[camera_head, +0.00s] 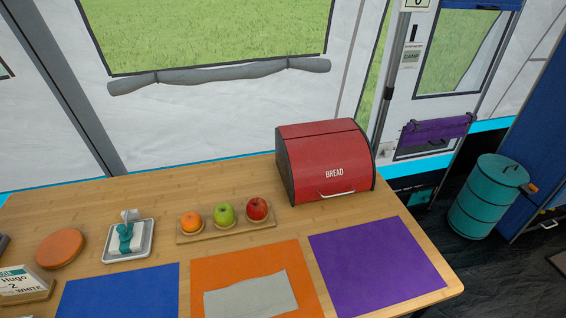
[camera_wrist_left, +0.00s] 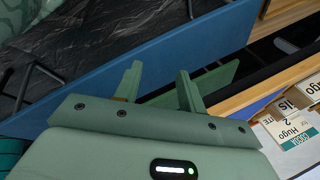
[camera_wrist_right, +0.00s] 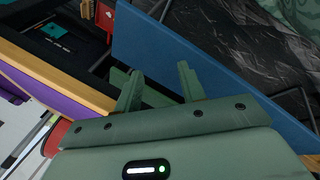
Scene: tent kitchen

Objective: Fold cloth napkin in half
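A light grey cloth napkin (camera_head: 250,297) lies on the orange mat (camera_head: 245,259) at the bottom of the head view. It looks flat, and its lower part is cut off by the picture's edge. Neither gripper shows in the head view. In the left wrist view my left gripper (camera_wrist_left: 158,82) has its two fingers apart with nothing between them. In the right wrist view my right gripper (camera_wrist_right: 160,82) also has its fingers apart and empty. Both are away from the napkin, beside the table's edge.
A blue mat (camera_head: 120,291) and a purple mat (camera_head: 376,265) flank the orange one. Behind stand a fruit board (camera_head: 207,232), a red bread box (camera_head: 325,162) and a tray (camera_head: 128,255). A round orange-brown board (camera_head: 60,248) and name card (camera_head: 22,286) are at left.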

